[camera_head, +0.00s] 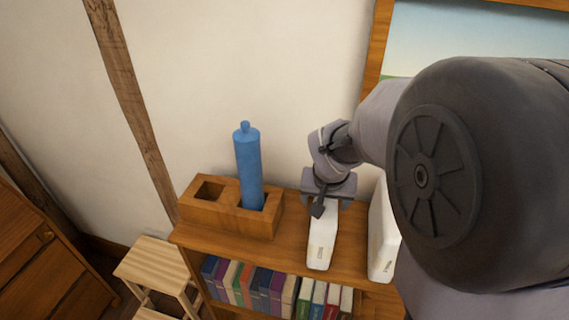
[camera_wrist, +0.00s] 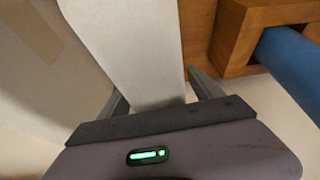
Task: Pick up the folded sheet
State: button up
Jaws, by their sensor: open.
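A narrow white upright thing with small print on its front, apparently the folded sheet (camera_head: 322,243), stands on the wooden shelf top (camera_head: 283,250). My gripper (camera_head: 326,203) is at its back end, pointing down, with the jaws open. In the wrist view the long white face of the sheet (camera_wrist: 135,45) runs between the two fingers of my gripper (camera_wrist: 160,97), and a gap shows beside the right finger. Whether either finger touches it I cannot tell. Its far end is out of the wrist view.
A wooden holder (camera_head: 205,209) with a blue cylinder (camera_head: 248,170) stands left of the sheet. A second white thing (camera_head: 381,240) stands to the right, partly hidden by my arm. Books (camera_head: 262,287) fill the shelf below. A wooden stool (camera_head: 155,264) is at lower left.

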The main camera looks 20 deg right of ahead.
grip_shut()
dwell(0.3)
jog(key=shift+r, duration=0.15)
